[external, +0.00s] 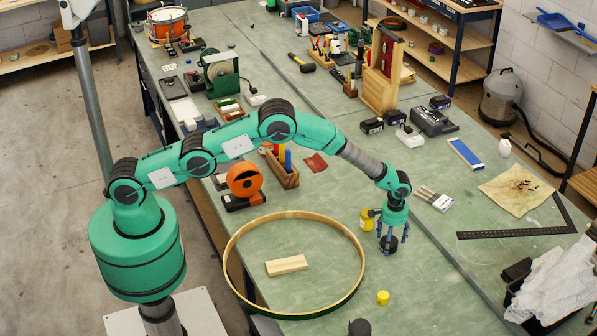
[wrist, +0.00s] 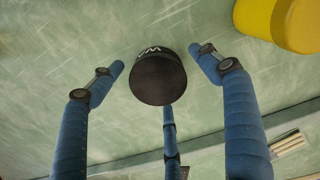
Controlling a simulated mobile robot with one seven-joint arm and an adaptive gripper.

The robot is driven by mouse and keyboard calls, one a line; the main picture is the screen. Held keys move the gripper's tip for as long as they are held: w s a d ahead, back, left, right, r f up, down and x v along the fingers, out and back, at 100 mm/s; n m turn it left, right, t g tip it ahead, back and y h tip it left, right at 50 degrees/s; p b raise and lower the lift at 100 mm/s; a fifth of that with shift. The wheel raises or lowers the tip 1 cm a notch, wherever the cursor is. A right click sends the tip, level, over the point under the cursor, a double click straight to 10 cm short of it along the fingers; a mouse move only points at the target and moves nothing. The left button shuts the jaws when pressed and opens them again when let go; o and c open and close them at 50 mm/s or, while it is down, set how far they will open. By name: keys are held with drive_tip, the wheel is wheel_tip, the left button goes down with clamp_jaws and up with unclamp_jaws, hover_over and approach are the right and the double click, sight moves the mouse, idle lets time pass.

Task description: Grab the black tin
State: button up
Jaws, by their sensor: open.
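The black tin (wrist: 158,80) is a short dark cylinder with white lettering on its side. It stands on the green bench top, and in the external view the tin (external: 389,246) shows low between my fingers. My gripper (external: 389,238) points down over it with its blue fingers spread. In the wrist view my gripper (wrist: 157,60) is open, with a finger on the left, one on the right and one below the tin. Gaps show between the tin and the left and right fingers; contact with the lower finger cannot be told.
A yellow tin (external: 367,219) stands close left of my gripper; it also shows in the wrist view (wrist: 282,20). A smaller yellow tin (external: 383,298) stands nearer the front. A wooden hoop (external: 231,245) surrounds a wood block (external: 286,265). Brushes (external: 434,199) lie to the right.

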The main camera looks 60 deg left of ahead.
drive_tip(key=c, duration=1.3)
drive_tip(key=shift+c, duration=0.2)
drive_tip(key=shift+r, duration=0.2)
drive_tip(key=shift+r, duration=4.85)
